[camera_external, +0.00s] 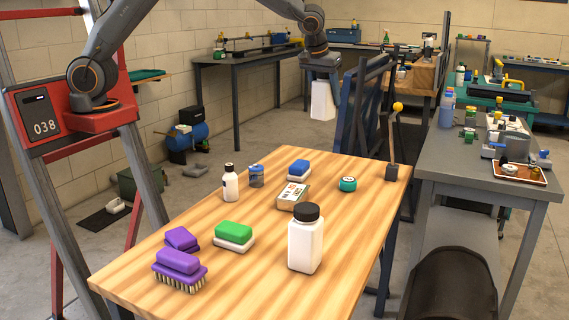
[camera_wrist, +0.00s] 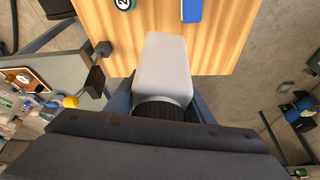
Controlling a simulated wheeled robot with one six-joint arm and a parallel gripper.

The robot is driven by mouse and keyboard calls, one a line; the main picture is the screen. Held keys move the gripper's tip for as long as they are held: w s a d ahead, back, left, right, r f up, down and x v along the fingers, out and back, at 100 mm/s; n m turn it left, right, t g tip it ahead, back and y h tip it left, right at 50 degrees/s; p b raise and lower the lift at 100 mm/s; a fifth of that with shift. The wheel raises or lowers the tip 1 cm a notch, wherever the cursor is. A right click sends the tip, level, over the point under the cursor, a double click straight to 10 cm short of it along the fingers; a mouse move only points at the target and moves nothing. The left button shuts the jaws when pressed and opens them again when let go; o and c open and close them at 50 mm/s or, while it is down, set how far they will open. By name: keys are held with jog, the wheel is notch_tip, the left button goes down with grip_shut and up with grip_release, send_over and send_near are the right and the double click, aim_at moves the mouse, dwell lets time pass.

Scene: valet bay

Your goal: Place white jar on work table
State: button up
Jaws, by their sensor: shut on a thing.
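My gripper (camera_external: 322,72) is shut on the black lid of a white jar (camera_external: 323,101). The jar hangs below the jaws, apart from any surface, near the far edge of the wooden work table (camera_external: 215,275). In the wrist view the white jar (camera_wrist: 163,65) lies between the fingers of my gripper (camera_wrist: 160,104), its black ribbed lid partly hidden. The table (camera_wrist: 220,45) shows behind it there. A second white jar with a black lid (camera_external: 305,245) stands upright at the table's near right.
A yellow-knobbed lever (camera_external: 395,145) rises at the far right corner.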

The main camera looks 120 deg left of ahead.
jog(key=w+d+m+t+h, duration=0.1)
jog(key=w+d+m, duration=0.5)
jog(key=d, duration=1)
jog(key=w+d+m+t+h, duration=0.1)
jog(key=w+d+m+t, duration=0.1)
jog(key=w+d, duration=1.15)
jog(key=s+d+m+h, duration=0.15)
jog(key=d+m, duration=0.25)
jog(key=d, duration=1.4)
jog(key=s+d+m+h, duration=0.1)
jog(key=s+d+m, duration=0.2)
jog(key=d, duration=1.5)
jog(key=shift+t, duration=0.3)
jog(key=shift+w+d+f+p, duration=0.1)
jog(key=shift+f+p, duration=0.4)
jog(key=shift+f, duration=4.7)
jog(key=shift+d+f+p, duration=0.1)
jog(key=shift+f+p, duration=0.35)
jog(key=shift+f, duration=4.75)
jog(key=shift+f, duration=0.1)
jog(key=o, duration=1.5)
jog(key=shift+c, duration=0.2)
